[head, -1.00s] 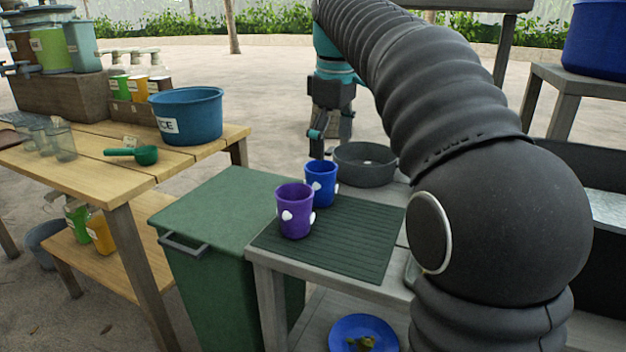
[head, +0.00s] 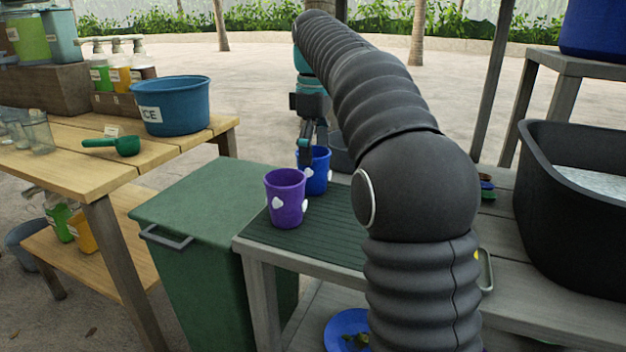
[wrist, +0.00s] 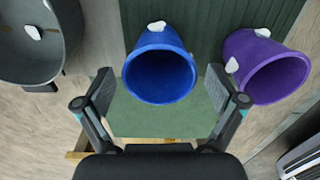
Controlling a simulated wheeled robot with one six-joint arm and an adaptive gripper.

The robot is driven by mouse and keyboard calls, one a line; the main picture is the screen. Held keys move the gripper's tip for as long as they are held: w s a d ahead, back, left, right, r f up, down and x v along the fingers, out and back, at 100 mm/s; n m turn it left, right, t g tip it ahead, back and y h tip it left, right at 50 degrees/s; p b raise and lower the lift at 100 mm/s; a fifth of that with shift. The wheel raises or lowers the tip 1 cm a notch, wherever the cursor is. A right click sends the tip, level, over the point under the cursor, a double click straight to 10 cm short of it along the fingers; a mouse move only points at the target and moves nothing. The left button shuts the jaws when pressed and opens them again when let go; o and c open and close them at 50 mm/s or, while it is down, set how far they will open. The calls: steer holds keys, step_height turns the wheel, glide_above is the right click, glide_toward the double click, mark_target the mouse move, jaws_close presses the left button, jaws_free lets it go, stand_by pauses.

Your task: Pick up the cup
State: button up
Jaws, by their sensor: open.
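A blue cup (head: 317,172) with white spots stands upright on the dark ribbed mat (head: 325,232). A purple cup (head: 285,198) with white spots stands on the mat in front of it and to its left. My gripper (head: 305,155) is at the blue cup's rim in the head view, partly hidden by the cups. In the wrist view, my gripper (wrist: 160,95) is open, with one finger on each side of the blue cup (wrist: 160,70). I cannot tell whether the fingers touch it. The purple cup (wrist: 265,65) lies just beyond the right finger.
A grey bowl (wrist: 38,50) is left of the gripper in the wrist view. A green bin (head: 205,225) stands left of the mat. A wooden table (head: 90,170) holds a blue ICE tub (head: 172,108). A black basin (head: 560,210) is at right.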

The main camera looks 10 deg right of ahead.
mark_target(313, 173)
steer(key=shift+a+f+b, duration=0.1)
steer(key=shift+f+b, duration=0.85)
steer(key=shift+f, duration=1.8)
steer(key=c, duration=1)
steer(key=shift+c, duration=0.2)
